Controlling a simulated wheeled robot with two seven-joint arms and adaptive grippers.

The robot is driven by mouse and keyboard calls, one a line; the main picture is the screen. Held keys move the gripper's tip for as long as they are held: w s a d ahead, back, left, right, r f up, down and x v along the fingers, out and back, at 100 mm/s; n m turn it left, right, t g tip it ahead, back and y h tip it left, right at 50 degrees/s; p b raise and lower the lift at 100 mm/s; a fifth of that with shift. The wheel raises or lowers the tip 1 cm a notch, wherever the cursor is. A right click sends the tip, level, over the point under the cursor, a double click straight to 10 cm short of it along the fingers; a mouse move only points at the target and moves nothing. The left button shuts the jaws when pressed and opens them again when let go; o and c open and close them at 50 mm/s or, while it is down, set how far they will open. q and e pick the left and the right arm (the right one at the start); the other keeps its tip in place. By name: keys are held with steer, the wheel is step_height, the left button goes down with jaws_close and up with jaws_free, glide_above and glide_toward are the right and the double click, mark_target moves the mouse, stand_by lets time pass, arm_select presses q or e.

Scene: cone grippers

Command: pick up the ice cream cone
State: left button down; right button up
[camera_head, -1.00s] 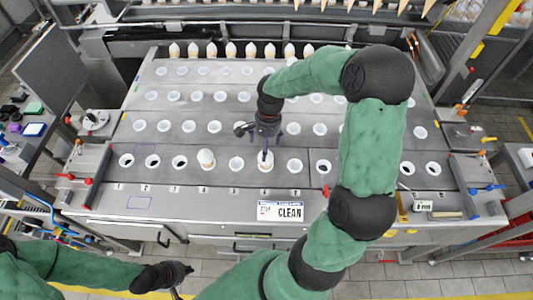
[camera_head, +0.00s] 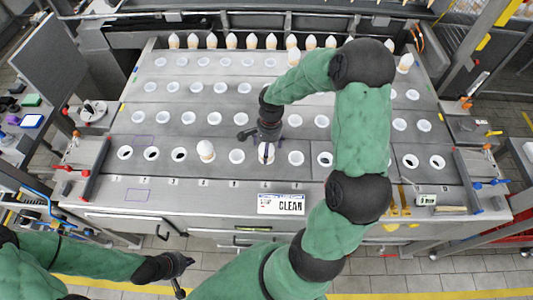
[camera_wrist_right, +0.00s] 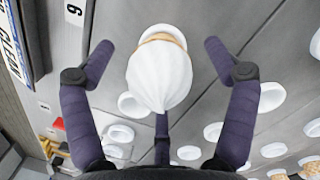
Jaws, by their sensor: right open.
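An ice cream cone with a white pointed top (camera_head: 266,156) stands in a front-row hole of the grey table, partly hidden by my right gripper. In the right wrist view, its white top (camera_wrist_right: 160,78) and a tan rim show between the spread fingers, with visible gaps at both sides. My right gripper (camera_head: 267,143) is open over and around this cone; it also shows in the right wrist view (camera_wrist_right: 158,52).
The grey table (camera_head: 190,103) has rows of mostly empty white-rimmed holes. Several cones (camera_head: 212,40) stand along the back row, and one cone (camera_head: 405,62) stands at the back right. A CLEAN sign (camera_head: 281,204) is on the front edge. My right arm hides part of the table.

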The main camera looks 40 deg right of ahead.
steer(key=shift+a+f, duration=0.1)
steer(key=shift+f, duration=0.55)
steer(key=c, duration=1)
steer(key=shift+o, duration=0.2)
steer(key=shift+r, duration=0.1)
